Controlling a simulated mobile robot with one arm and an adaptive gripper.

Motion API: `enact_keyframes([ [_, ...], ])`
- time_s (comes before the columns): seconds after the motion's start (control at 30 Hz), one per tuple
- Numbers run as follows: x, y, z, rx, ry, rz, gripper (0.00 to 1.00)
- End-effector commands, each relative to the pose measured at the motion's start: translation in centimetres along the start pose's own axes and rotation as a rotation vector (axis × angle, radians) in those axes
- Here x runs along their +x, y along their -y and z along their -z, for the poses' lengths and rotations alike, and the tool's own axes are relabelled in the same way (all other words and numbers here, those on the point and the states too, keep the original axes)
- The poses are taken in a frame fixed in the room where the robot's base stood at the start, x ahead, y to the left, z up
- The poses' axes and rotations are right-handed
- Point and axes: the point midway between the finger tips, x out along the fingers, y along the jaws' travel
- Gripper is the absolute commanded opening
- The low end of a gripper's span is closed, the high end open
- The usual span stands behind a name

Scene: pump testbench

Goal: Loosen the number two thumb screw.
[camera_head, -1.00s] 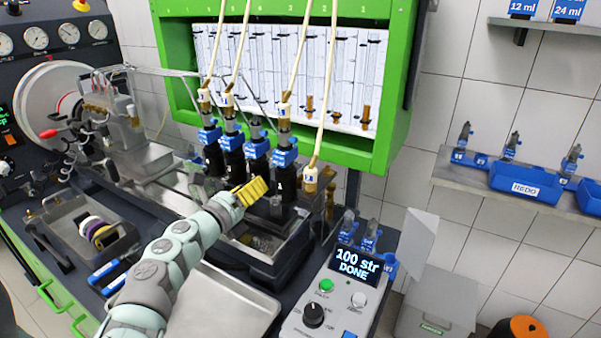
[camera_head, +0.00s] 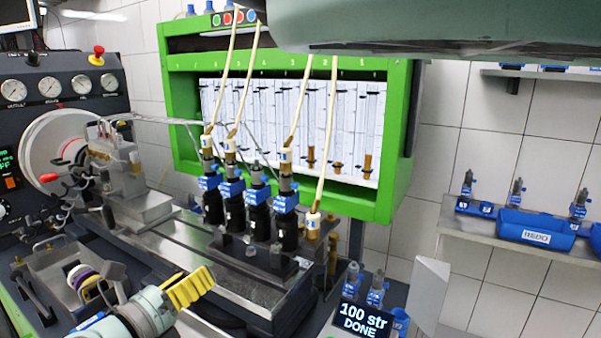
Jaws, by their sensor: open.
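Several black injectors stand in a row on the bench, each with a blue clamp near its top. From left to right the clamps are the first clamp (camera_head: 209,183), the second clamp (camera_head: 231,189), the third clamp (camera_head: 257,196) and the rightmost clamp (camera_head: 286,198). Their numbers are too small to read, so I cannot tell which thumb screw is number two. My gripper (camera_head: 192,287), with yellow fingers, is at the lower left, in front of and below the row. It is open and touches none of the injectors; I see nothing between its fingers.
Pale hoses run from the green-framed tube cabinet (camera_head: 403,190) down to the injectors. A tray (camera_head: 62,285) with rings lies at left. A display (camera_head: 364,322) reads "100 str DONE". A shelf (camera_head: 470,229) with a blue REDO bin (camera_head: 537,229) is at right.

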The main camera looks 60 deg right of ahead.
Motion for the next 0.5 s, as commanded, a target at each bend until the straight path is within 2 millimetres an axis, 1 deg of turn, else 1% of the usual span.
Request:
enact_keyframes([
  [0.03,-0.8,-0.3,0.1,-0.001,0.004,-0.007,0.51],
  [0.07,-1.1,0.1,-0.3,-0.009,0.006,-0.004,0.51],
  [0.1,-1.1,1.0,-1.6,-0.043,0.013,0.009,0.51],
  [0.5,-2.6,5.3,-7.6,-0.316,0.094,0.112,0.51],
])
